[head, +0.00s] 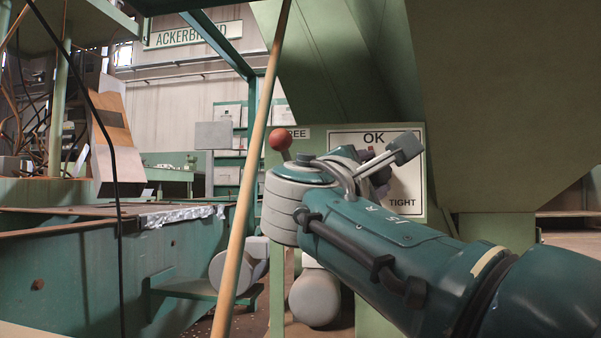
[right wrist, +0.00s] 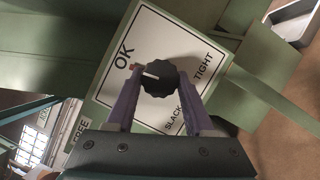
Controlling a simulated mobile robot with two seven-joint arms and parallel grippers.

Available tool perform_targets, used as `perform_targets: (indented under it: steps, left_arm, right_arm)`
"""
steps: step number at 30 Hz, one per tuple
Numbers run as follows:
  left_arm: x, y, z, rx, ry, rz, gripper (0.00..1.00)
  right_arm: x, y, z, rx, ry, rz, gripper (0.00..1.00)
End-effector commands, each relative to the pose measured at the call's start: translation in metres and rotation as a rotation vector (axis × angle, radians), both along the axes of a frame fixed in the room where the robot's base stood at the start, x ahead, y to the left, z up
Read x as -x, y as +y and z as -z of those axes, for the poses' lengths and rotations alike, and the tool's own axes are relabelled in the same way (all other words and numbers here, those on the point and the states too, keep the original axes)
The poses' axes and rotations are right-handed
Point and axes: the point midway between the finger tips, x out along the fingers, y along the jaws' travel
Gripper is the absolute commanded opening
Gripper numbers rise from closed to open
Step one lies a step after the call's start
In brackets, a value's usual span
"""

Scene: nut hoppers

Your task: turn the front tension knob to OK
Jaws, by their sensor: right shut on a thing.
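The front tension knob (right wrist: 163,82) is a dark, scalloped disc with a white pointer line, on a white label plate (right wrist: 188,50) marked OK, TIGHT and SLACK. In the right wrist view its pointer faces left, roughly toward OK; I cannot tell whether it lines up exactly. My right gripper (right wrist: 158,76) is shut on the knob, with a purple finger on each side. In the head view the plate (head: 345,140) shows OK and TIGHT, while my right arm and hand hide the knob and SLACK. My left gripper is not in view.
A wooden pole (head: 250,170) slants through the head view. A red ball (head: 280,141) shows beside my right wrist. Green hopper walls (head: 500,90) overhang the plate from above and right. A green bench (head: 60,265) stands at left.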

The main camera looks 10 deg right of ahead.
Motion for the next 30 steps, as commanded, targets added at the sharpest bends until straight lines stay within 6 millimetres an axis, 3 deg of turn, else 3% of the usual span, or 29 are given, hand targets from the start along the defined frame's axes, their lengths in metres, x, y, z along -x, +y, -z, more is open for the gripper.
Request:
perform_targets:
  steps: [10,26,27,30]
  left_arm:
    - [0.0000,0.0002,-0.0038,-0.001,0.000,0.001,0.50]
    - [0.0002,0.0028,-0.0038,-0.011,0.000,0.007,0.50]
    - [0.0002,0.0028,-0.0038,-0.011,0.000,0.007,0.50]
    - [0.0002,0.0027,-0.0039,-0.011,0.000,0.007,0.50]
  right_arm:
    - [-0.0002,0.0010,-0.0016,-0.131,-0.038,-0.002,0.00]
    - [-0.0003,0.0013,-0.0018,-0.151,-0.045,-0.003,0.00]
    - [-0.0003,0.0013,-0.0018,-0.151,-0.045,-0.003,0.55]
    - [-0.0002,0.0012,-0.0018,-0.151,-0.045,-0.003,0.67]
